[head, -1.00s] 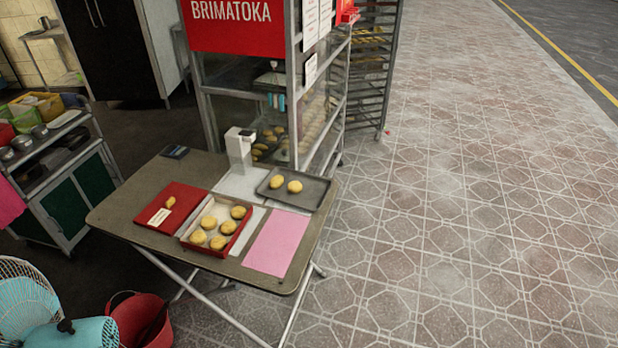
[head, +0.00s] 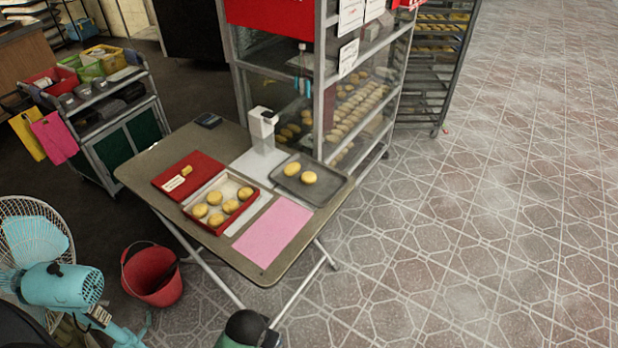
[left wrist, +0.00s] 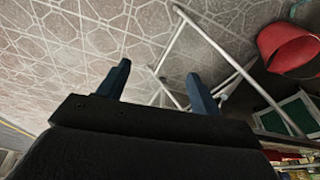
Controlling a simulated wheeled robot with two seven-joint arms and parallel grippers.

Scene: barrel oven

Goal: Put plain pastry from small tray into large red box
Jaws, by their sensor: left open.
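The small dark grey tray (head: 318,194) lies at the table's right rear with two plain golden pastries on it, one at the left (head: 292,169) and one at the right (head: 309,177). The large red box (head: 217,229) is open in front of it to the left, with several golden pastries inside; some look darker or patterned on top. My left gripper (left wrist: 160,88) shows only in the left wrist view. Its two fingers are apart with nothing between them, and floor and table legs lie beyond. My right gripper is in neither view.
The folding table (head: 150,168) also holds a red lid (head: 197,165) with a label, a pink sheet (head: 272,232) and a white device (head: 262,130). A glass cabinet stands behind. A fan (head: 60,280) and red bucket (head: 152,276) stand left; the floor at right is clear.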

